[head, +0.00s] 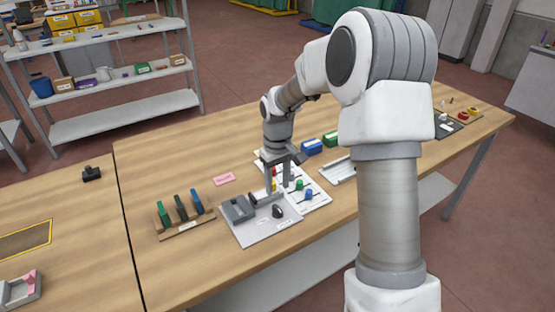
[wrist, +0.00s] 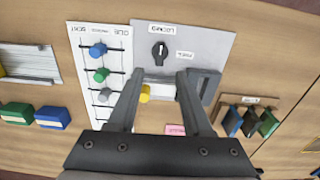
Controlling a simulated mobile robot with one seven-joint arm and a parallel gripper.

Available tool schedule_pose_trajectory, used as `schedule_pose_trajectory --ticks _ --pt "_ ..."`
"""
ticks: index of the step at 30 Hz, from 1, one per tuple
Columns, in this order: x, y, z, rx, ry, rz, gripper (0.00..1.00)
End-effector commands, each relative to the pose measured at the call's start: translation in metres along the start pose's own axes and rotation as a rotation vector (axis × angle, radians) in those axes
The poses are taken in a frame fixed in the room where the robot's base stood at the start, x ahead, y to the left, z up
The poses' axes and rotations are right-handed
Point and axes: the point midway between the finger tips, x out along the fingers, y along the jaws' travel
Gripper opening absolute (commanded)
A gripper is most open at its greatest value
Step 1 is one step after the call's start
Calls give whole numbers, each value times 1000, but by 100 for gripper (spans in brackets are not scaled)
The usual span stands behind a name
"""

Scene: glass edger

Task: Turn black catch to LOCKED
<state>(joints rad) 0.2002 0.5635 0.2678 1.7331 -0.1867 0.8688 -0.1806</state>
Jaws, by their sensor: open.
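The black catch (head: 277,211) is a small dark knob on a pale grey panel (head: 262,235). It also shows in the wrist view (wrist: 160,51), with a light mark on its face. A label reading LOCKED (wrist: 167,29), upside down in the picture, is above it, and a smaller label (wrist: 185,55) is to its right. Which label the catch points to is not certain. My gripper (head: 277,188) is open and empty, over the panel's far side. In the wrist view its fingertips (wrist: 160,73) are apart, below the catch in the picture, and do not touch it.
A grey block (head: 238,208) stands on the panel beside the catch. A wooden rack (head: 185,225) of coloured pieces stands left. The near tabletop is clear.

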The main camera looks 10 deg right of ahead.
Motion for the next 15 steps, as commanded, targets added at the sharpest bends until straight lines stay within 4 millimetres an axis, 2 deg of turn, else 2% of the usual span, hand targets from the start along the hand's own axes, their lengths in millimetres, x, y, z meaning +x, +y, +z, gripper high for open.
schedule_pose_trajectory --ticks 1,6,10,15 --pt "-15 0 -1 1 5 2 50" --pt "-52 0 -1 -1 4 2 50" --pt "-71 0 -1 0 3 0 50" --pt "-82 0 0 -1 1 0 50"
